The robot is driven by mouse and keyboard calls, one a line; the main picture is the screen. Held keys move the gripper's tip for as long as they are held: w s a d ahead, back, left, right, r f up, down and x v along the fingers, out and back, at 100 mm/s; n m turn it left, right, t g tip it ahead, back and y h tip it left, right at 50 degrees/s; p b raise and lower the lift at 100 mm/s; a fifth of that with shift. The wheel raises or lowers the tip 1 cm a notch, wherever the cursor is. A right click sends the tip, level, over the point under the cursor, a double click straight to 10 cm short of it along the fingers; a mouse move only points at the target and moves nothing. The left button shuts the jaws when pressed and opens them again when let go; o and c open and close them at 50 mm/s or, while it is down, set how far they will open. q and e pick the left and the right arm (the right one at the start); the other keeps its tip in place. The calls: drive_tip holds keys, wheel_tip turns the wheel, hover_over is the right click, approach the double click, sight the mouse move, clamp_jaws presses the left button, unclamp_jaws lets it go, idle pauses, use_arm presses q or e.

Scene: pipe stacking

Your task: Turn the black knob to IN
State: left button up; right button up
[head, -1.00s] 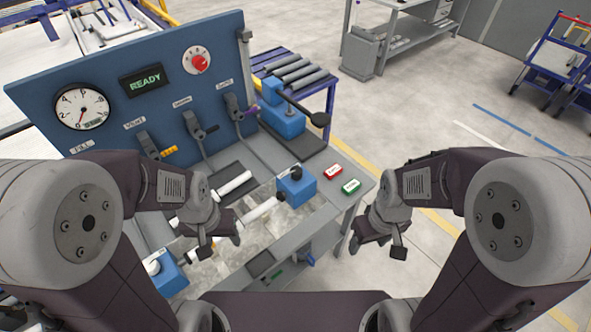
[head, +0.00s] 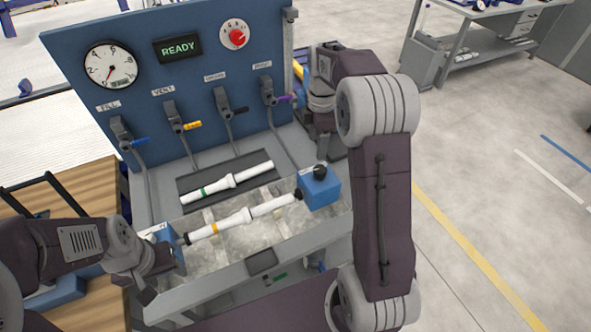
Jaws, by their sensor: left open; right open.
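A black knob (head: 320,171) sits on top of the blue block (head: 319,190) at the right end of the trough; its label is too small to read. A white pipe with an orange band (head: 235,222) lies in the trough, its right end at this block. My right gripper (head: 331,148) is open, just above and behind the block at the panel's right edge; it is partly hidden by my arm and its fingertips are hard to make out. My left gripper (head: 148,286) is open and empty, low beside the left blue block (head: 166,242).
A white pipe with a green band (head: 228,183) lies on a dark mat (head: 182,187). Open floor lies right.

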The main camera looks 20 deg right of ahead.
sight(320, 169)
drive_tip(key=shift+s+d+f, duration=0.15)
drive_tip(key=shift+d+f, duration=0.1)
drive_tip(key=shift+f, duration=0.25)
drive_tip(key=shift+s+d+f, duration=0.15)
drive_tip(key=shift+d+f, duration=0.05)
drive_tip(key=shift+f, duration=0.3)
drive_tip(key=shift+s+d, duration=0.15)
drive_tip(key=shift+d, duration=0.05)
wheel_tip(320, 169, down, 9)
drive_tip(key=shift+b, duration=0.3)
clamp_jaws()
